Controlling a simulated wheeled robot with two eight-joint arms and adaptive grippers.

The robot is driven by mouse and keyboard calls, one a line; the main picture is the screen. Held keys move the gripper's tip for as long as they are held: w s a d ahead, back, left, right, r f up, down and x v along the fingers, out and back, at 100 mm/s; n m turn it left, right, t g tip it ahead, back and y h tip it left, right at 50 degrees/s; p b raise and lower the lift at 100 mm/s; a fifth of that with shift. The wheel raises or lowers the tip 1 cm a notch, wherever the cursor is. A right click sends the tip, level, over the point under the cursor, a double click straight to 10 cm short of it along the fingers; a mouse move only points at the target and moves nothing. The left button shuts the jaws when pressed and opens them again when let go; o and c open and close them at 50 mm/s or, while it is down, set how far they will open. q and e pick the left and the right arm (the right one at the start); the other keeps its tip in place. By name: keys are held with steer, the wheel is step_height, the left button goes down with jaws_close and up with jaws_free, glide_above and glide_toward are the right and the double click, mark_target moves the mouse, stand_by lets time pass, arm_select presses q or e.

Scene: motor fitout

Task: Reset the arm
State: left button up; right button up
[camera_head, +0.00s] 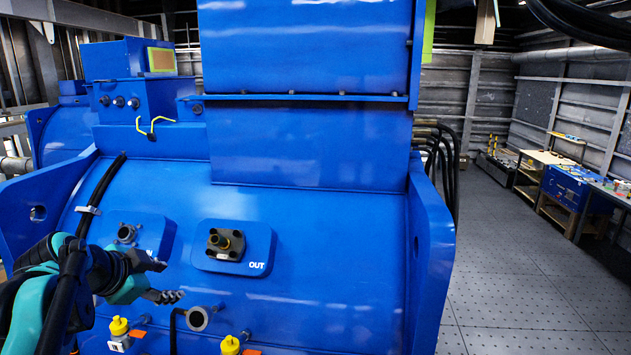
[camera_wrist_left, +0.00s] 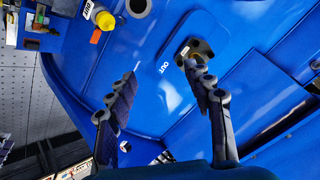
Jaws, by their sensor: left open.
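My left gripper (camera_head: 160,279) comes in from the left in the head view, in front of the blue motor housing (camera_head: 300,230). It is open and empty, with its two fingers spread apart. It also shows in the left wrist view (camera_wrist_left: 165,85), where the fingers point toward the blue surface. The OUT port (camera_head: 225,244), a dark flange with a brass-coloured centre on a blue pad, lies to the right of the gripper. In the left wrist view the OUT port (camera_wrist_left: 196,50) is close to the right finger's tip; I cannot tell whether they touch. My right gripper is not in view.
The IN port (camera_head: 127,233) sits just above my left gripper. Yellow-capped fittings (camera_head: 119,326) (camera_head: 230,345) and a grey pipe stub (camera_head: 198,319) stick out below. Black cables (camera_head: 100,195) run down the housing's left. Open grey floor (camera_head: 530,300) and workbenches (camera_head: 568,188) lie at right.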

arm_select(q)
steer(key=s+d+f+n+g+b, duration=0.1)
steer(key=s+d+f+n+b, duration=0.2)
steer(key=f+b, duration=0.9)
steer(key=s+d+f+n+y+b, duration=0.1)
steer(key=s+d+f+n+b, duration=0.2)
steer(key=f+b, duration=0.9)
steer(key=s+d+f+n+g+b, duration=0.1)
steer(key=s+d+f+n+b, duration=0.3)
steer(key=f, duration=3.3)
steer(key=s+d+b, duration=0.2)
steer(key=s+b, duration=0.3)
steer(key=b, duration=0.3)
steer(key=shift+s+f+g, duration=0.15)
steer(key=shift+f+g, duration=0.15)
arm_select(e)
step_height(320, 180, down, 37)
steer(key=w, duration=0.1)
